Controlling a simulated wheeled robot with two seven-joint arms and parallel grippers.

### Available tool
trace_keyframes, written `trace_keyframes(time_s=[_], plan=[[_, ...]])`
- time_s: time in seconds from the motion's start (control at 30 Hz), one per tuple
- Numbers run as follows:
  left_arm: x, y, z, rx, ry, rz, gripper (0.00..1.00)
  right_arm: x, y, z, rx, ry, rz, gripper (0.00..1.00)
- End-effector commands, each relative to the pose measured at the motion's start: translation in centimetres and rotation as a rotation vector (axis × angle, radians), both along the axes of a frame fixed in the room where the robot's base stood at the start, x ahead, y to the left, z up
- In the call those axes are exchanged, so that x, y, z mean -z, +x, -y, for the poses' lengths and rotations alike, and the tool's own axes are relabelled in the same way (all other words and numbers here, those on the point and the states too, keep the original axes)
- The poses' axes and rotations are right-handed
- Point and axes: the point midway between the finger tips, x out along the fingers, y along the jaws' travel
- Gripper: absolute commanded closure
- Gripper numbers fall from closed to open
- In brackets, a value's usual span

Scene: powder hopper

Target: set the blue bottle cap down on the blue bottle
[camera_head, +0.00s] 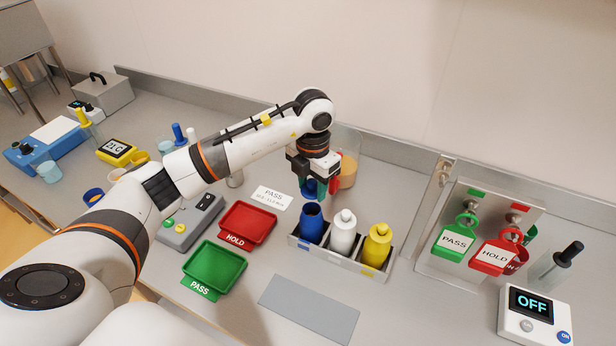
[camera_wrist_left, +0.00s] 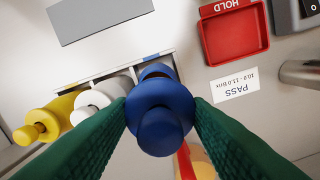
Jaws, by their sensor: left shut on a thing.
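My left gripper (camera_head: 318,186) is shut on the blue bottle cap (camera_head: 309,188), just above and behind the blue bottle. In the left wrist view the cap (camera_wrist_left: 160,118) sits between the green fingers (camera_wrist_left: 160,125) and covers most of the bottle. The blue bottle (camera_head: 311,225) stands upright and uncapped at the left end of a grey rack (camera_head: 338,262). In the left wrist view a bit of the blue bottle (camera_wrist_left: 157,70) shows past the cap. The cap looks apart from the bottle's mouth. My right gripper is in neither view.
Capped white (camera_head: 343,235) and yellow (camera_head: 377,245) bottles share the rack. Red HOLD (camera_head: 272,222) and green PASS (camera_head: 238,262) trays lie to the left. A clear container with tan powder (camera_head: 348,170) stands behind my gripper. A grey mat (camera_head: 310,310) lies bare in front.

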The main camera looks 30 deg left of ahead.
Motion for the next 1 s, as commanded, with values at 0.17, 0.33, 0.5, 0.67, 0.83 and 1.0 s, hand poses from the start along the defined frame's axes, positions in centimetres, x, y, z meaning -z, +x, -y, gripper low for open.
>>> trace_keyframes(time_s=[0.17,0.33,0.5,0.67,0.83,1.0], plan=[[0.9,0.0,0.0,0.000,-0.001,-0.001,0.78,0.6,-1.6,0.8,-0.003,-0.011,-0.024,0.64],[2.2,-0.1,0.0,0.000,-0.001,-0.001,0.78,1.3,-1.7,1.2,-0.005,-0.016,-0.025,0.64],[3.8,0.0,0.0,-0.001,0.000,0.000,0.78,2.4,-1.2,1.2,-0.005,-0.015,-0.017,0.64],[4.6,0.0,0.0,-0.001,0.000,0.001,0.78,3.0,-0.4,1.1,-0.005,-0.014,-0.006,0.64],[4.6,0.0,0.0,-0.001,0.000,0.001,0.78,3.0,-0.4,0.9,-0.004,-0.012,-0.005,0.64],[4.5,0.0,0.0,-0.001,0.000,0.001,0.78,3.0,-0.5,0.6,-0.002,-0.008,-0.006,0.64]])
